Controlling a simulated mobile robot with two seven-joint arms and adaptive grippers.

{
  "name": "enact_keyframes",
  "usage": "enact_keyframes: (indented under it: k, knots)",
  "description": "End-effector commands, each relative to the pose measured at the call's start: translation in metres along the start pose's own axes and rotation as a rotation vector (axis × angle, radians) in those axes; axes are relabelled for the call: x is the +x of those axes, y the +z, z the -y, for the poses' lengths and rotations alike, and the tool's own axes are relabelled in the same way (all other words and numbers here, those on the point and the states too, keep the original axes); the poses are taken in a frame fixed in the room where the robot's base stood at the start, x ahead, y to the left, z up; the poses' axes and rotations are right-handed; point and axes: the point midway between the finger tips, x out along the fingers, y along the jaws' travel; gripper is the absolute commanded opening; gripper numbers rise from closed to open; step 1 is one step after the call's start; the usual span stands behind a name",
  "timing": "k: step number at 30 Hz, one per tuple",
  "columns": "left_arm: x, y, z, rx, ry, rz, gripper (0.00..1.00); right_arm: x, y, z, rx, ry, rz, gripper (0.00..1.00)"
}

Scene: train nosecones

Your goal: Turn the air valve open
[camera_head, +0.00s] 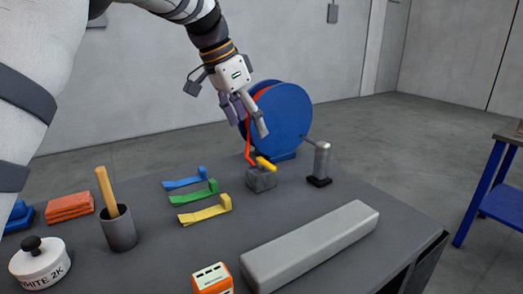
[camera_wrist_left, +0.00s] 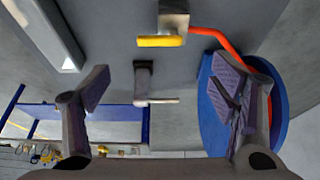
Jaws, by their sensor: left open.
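The air valve is a grey block (camera_head: 261,180) with a yellow handle (camera_head: 266,164) on top, standing on the dark table just in front of the blue hose reel (camera_head: 290,112). A red hose (camera_head: 248,142) runs from the reel to the valve. In the left wrist view the yellow handle (camera_wrist_left: 160,41) and grey block (camera_wrist_left: 174,18) show at the top, beyond the fingertips. My left gripper (camera_head: 247,120) is open and empty, above and behind the valve, in front of the reel, apart from the handle. My right gripper is not in view.
A silver cylinder (camera_head: 322,160) with a thin rod stands right of the valve. Blue, green (camera_head: 198,193) and yellow scrapers lie to its left. A long grey block (camera_head: 310,245) lies in front. A cup with a wooden-handled tool (camera_head: 118,230) and a white tin (camera_head: 40,268) stand at left.

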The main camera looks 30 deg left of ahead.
Motion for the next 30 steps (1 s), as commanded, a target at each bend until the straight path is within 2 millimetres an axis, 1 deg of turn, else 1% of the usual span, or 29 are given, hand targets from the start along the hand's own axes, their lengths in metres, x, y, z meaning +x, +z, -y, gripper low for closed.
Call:
enact_keyframes:
  k: [1,3,6,9,12,14,22,28,29,30]
  knots:
    - [0.017,0.002,0.000,-0.001,0.005,0.009,0.78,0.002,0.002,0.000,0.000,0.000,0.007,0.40]
    - [0.037,0.002,0.000,-0.002,0.005,0.010,0.78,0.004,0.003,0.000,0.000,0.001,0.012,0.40]
    - [0.062,0.002,0.000,-0.002,0.004,0.010,0.78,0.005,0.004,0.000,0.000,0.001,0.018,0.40]
    - [0.080,0.002,0.000,-0.002,0.003,0.008,0.78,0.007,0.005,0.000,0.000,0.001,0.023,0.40]
    - [0.092,0.002,0.000,-0.001,0.003,0.006,0.78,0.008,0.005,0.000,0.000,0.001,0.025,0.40]
    - [0.095,0.002,0.000,0.000,0.002,0.005,0.78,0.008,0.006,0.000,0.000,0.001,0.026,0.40]
    - [0.096,0.001,0.000,0.000,0.000,0.002,0.78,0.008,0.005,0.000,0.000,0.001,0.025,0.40]
    - [0.096,0.001,0.000,0.000,0.001,0.002,0.33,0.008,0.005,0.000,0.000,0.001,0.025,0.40]
    - [0.096,0.001,0.000,-0.001,0.001,0.003,0.30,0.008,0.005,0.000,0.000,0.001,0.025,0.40]
    - [0.096,0.001,0.000,-0.001,0.001,0.003,0.30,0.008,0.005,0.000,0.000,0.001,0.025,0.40]
